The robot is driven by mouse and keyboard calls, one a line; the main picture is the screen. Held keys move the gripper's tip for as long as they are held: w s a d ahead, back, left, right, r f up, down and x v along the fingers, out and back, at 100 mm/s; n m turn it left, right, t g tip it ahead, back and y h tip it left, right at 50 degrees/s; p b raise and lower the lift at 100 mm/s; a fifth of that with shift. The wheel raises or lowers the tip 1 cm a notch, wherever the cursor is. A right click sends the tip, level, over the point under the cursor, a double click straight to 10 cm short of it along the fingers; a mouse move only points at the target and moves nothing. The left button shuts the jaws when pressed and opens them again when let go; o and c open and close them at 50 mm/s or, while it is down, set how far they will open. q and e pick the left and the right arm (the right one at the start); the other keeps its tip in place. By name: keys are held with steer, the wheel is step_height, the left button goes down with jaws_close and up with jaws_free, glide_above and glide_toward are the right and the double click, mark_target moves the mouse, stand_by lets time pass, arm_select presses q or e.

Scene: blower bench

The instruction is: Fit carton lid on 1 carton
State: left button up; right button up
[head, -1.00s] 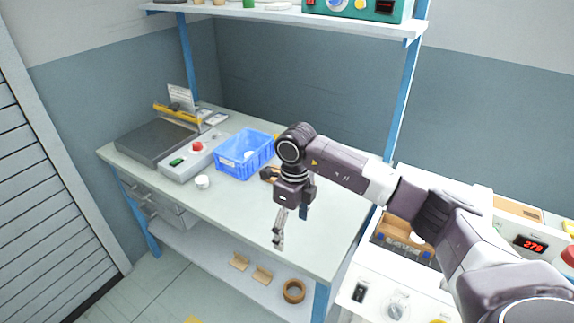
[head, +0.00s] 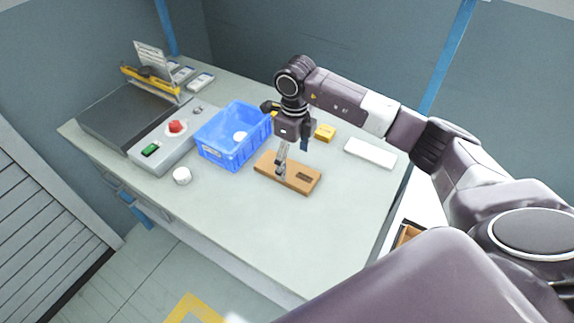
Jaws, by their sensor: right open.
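No carton or carton lid can be made out for certain. My right gripper (head: 281,163) points down over the left part of a brown board (head: 302,176) that has a dark slot near its right end. The fingers are open and appear empty; I cannot tell whether they touch the board. A small white round piece (head: 182,176) stands on the bench at the left of a blue crate (head: 221,154). Another white round piece (head: 240,136) shows inside the crate. My left gripper is not in view.
A grey control box with a red button (head: 176,127) and a dark plate (head: 128,109) fill the bench's left side. A yellow block (head: 325,132) and a white slab (head: 370,153) lie behind the board. The bench front (head: 270,235) is clear.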

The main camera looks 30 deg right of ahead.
mark_target(295, 173)
steer(key=shift+s+d+f+p, duration=0.1)
steer(key=shift+d+f+p, duration=0.1)
steer(key=shift+f+p, duration=0.75)
steer(key=f, duration=0.3)
steer(key=shift+w+d+f, duration=0.1)
steer(key=shift+w+f, duration=0.05)
steer(key=shift+w, duration=0.05)
steer(key=shift+f, duration=0.1)
steer(key=c, duration=1.1)
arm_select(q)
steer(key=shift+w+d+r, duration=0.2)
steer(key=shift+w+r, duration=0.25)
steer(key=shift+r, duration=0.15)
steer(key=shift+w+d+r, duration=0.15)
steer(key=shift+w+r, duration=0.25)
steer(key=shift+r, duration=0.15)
arm_select(e)
steer(key=shift+c, duration=0.9)
